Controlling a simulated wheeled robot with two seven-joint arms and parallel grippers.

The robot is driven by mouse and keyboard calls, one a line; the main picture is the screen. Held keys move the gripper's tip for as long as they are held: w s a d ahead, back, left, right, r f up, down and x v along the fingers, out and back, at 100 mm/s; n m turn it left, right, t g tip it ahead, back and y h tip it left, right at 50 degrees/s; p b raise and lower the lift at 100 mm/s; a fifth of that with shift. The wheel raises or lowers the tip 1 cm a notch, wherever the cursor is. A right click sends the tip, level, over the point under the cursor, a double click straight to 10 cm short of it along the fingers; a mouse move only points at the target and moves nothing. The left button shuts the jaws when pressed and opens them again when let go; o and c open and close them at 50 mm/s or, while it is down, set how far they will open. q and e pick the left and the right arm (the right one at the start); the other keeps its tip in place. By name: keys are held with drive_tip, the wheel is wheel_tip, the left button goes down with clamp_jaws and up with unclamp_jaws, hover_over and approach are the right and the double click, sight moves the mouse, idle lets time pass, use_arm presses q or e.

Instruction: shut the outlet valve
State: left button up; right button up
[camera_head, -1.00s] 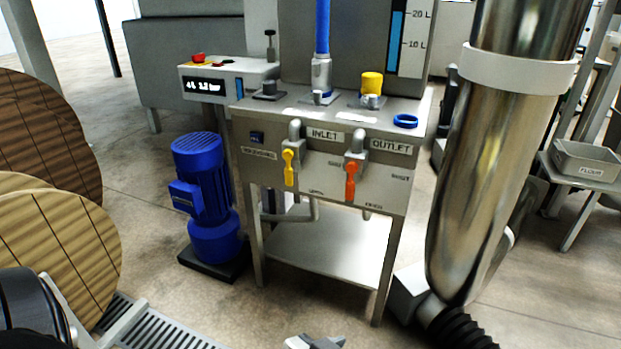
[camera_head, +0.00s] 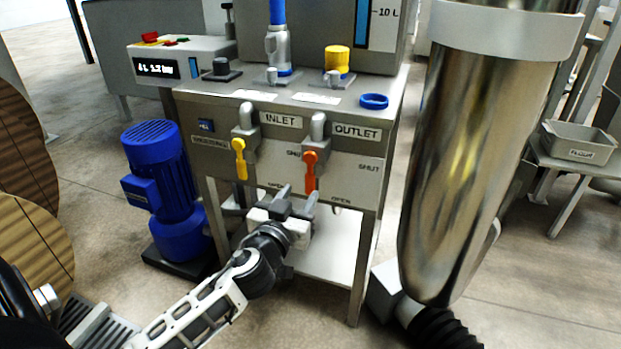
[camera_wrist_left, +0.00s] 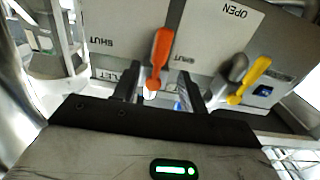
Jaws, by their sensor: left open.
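The outlet valve's orange handle (camera_head: 310,172) hangs straight down from its grey pipe body, under the OUTLET label (camera_head: 356,133) on the machine's front panel. OPEN is printed low on the panel and SHUT to the handle's right. My left gripper (camera_head: 297,196) is open just below and in front of the orange handle, its fingers pointing up at the panel. In the left wrist view, the orange handle (camera_wrist_left: 160,55) shows upside down between the two fingertips (camera_wrist_left: 160,88). I cannot tell whether they touch it. My right gripper is not in view.
The inlet valve's yellow handle (camera_head: 240,158) hangs down close by on the left. A blue motor (camera_head: 160,175) stands left of the machine. A large steel cylinder (camera_head: 465,150) stands close on the right. A lower shelf (camera_head: 325,262) lies under the panel.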

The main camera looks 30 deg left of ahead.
sight(309, 181)
use_arm(q)
drive_tip(key=x, duration=0.7)
drive_tip(key=shift+w, duration=0.1)
clamp_jaws()
drive_tip(key=shift+b, duration=0.3)
